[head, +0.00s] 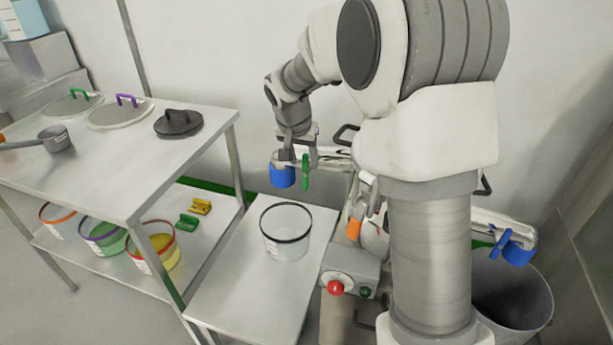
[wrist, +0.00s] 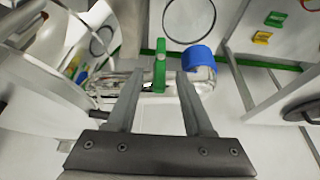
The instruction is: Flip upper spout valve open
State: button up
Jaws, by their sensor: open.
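The upper spout (head: 325,158) is a pale tube ending in a blue sleeve (head: 283,176). Its valve has a green lever (head: 306,172) that hangs down across the tube. In the wrist view the green lever (wrist: 160,66) stands upright in the picture, left of the blue sleeve (wrist: 199,57). My gripper (head: 294,156) is at the spout from above, pointing down. Its open fingers (wrist: 160,78) lie on either side of the lever in the wrist view. I cannot tell whether either finger touches it.
A clear bucket (head: 286,246) with a black rim stands on a low table below the spout. A control box with a red button (head: 336,288) is right of it. A second spout with a blue lever (head: 500,241) is at right. A steel bench (head: 95,160) with lids fills the left.

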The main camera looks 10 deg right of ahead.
aim_at(307, 173)
jog(key=b+x, duration=0.1)
jog(key=x, duration=0.6)
jog(key=shift+w+d+f, duration=0.1)
jog(key=shift+f, duration=0.1)
grip_shut()
